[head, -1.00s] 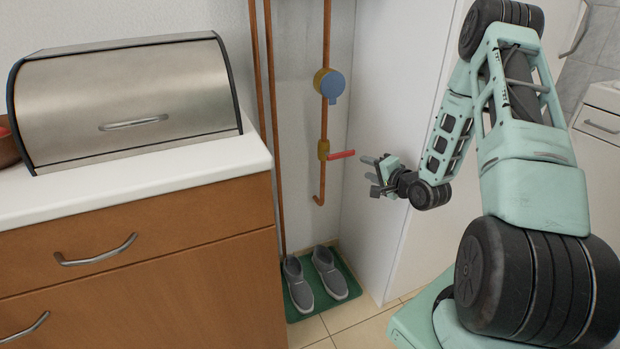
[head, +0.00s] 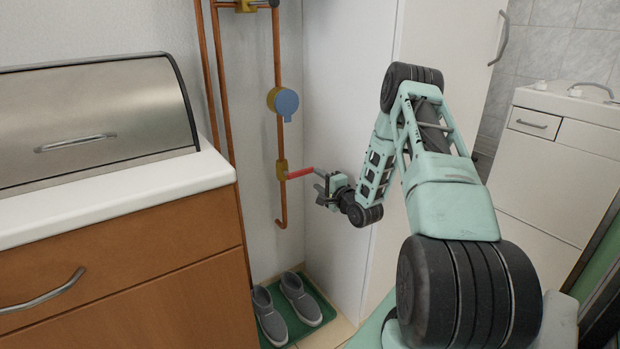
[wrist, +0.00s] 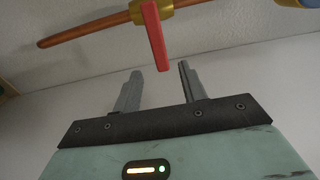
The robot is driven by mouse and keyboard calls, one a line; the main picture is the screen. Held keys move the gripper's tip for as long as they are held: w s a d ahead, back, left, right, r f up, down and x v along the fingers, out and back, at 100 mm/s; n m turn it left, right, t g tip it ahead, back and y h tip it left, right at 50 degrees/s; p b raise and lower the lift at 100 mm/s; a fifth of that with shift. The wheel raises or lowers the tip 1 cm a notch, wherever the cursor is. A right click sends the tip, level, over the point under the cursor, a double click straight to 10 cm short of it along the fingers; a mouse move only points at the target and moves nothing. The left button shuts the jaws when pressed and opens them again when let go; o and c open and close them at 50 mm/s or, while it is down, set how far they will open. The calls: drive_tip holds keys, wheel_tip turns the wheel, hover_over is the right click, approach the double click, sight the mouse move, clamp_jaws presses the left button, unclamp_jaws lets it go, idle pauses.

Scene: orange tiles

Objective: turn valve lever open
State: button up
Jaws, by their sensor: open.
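The red valve lever (head: 299,173) sticks out to the right from a brass valve body (head: 281,169) on a vertical copper pipe. My gripper (head: 320,187) is at the lever's free right end in the head view. In the wrist view the red lever (wrist: 155,36) points down from the brass valve (wrist: 152,10), and its free end lies between my gripper's two fingertips (wrist: 160,72). The fingers are apart, with a gap on both sides of the lever.
A blue round meter (head: 285,103) sits on the same pipe above the valve. A tall white cabinet (head: 345,110) stands close on the right. A counter (head: 120,205) with a steel bread box (head: 90,125) is on the left. Grey shoes (head: 298,298) rest on a green mat below.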

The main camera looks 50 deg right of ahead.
sight(307, 172)
drive_tip(key=x, duration=0.5)
drive_tip(key=shift+w+d+b, duration=0.1)
drive_tip(key=shift+w+b, duration=0.25)
drive_tip(key=shift+b, duration=0.05)
clamp_jaws()
